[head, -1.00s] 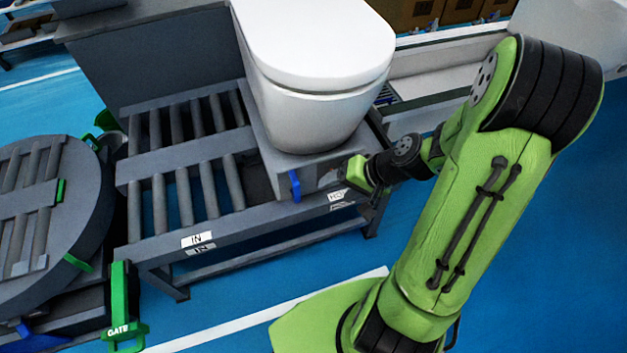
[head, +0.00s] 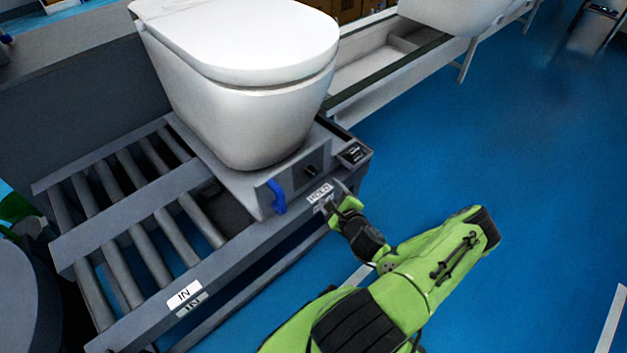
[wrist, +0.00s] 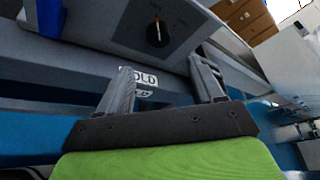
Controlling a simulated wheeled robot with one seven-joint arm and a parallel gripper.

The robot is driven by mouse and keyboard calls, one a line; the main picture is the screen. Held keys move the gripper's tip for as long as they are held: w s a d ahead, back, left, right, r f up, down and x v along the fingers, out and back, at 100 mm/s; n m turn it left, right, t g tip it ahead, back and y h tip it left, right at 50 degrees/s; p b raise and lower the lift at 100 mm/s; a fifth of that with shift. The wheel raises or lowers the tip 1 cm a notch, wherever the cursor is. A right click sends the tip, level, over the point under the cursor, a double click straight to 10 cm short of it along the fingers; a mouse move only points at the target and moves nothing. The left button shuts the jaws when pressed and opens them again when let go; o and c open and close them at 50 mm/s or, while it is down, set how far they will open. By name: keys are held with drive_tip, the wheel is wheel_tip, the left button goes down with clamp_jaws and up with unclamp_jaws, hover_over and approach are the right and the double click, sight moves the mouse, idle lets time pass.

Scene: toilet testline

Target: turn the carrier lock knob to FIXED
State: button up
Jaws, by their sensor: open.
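The carrier lock knob (head: 310,170) is a small dark knob on the end face of the grey carrier (head: 255,196) under the white toilet. In the wrist view the knob (wrist: 157,32) is round and black with an orange-tipped pointer line, roughly upright in the picture; its markings are too small to read. My gripper (head: 328,200) is open and empty, below and to the right of the knob, near the HOLD label. In the wrist view its two fingers (wrist: 163,72) are spread apart, with the knob beyond and above them, not touched.
A blue lever (head: 277,196) hangs on the carrier left of the knob. The white toilet (head: 245,95) stands on the carrier. The HOLD label (head: 319,192) is on the conveyor frame, and a small dark box (head: 353,154) sits right of the knob. Blue floor (head: 470,150) at right is open.

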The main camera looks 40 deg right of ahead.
sight(315, 174)
drive_tip(key=b+x, duration=0.2)
drive_tip(key=x, duration=0.9)
drive_tip(key=c, duration=1.1)
drive_tip(key=shift+o, duration=0.2)
drive_tip(key=shift+r, duration=0.1)
drive_tip(key=shift+p, duration=0.3)
drive_tip(key=m+p, duration=0.1)
drive_tip(key=y+p, duration=0.1)
drive_tip(key=p, duration=0.1)
drive_tip(key=shift+r+m, duration=0.25)
drive_tip(key=shift+m, duration=0.15)
drive_tip(key=m+y+p, duration=0.2)
drive_tip(key=p, duration=0.1)
drive_tip(key=shift+g, duration=0.4)
drive_tip(key=m+y, duration=0.2)
drive_tip(key=m, duration=0.1)
drive_tip(key=shift+d+f, duration=0.15)
drive_tip(key=shift+f, duration=0.05)
drive_tip(key=m+y+b, duration=0.1)
drive_tip(key=m+y, duration=0.1)
drive_tip(key=m, duration=0.1)
drive_tip(key=shift+d+y, duration=0.1)
drive_tip(key=shift+y, duration=0.3)
drive_tip(key=shift+m, duration=0.4)
